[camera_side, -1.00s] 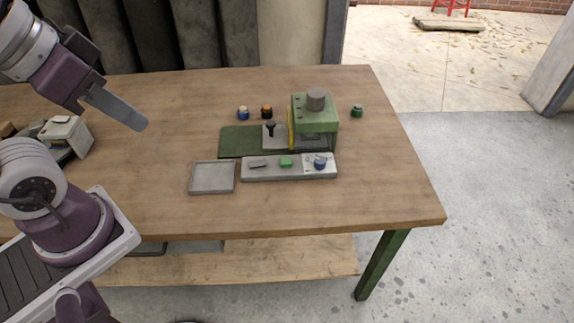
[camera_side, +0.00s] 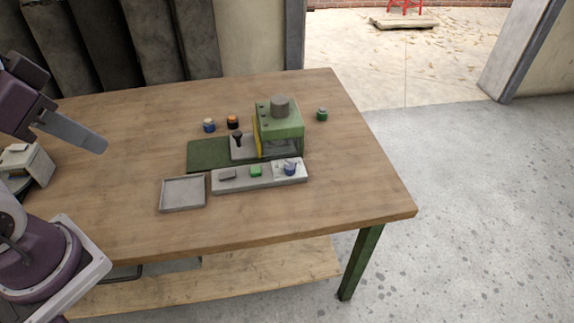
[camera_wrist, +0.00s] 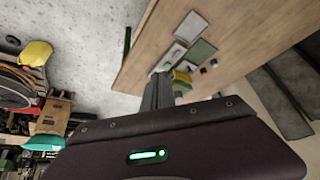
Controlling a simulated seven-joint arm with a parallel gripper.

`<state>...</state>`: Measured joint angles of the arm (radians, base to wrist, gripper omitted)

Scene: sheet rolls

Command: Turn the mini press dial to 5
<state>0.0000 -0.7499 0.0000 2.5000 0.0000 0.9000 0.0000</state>
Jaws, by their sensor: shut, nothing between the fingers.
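The mini press is a green box (camera_side: 280,132) with a grey round cap on top, standing on the wooden table. In front of it lies a grey control strip (camera_side: 240,178) with a grey lever, a green button (camera_side: 256,171) and, at its right end, a blue dial (camera_side: 290,170) on a pale plate. The dial's marks are too small to read. My gripper (camera_side: 103,147) is shut and empty, in the air left of the press and well apart from it. In the wrist view its fingers (camera_wrist: 160,80) partly hide the press area.
The table's front right is clear.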

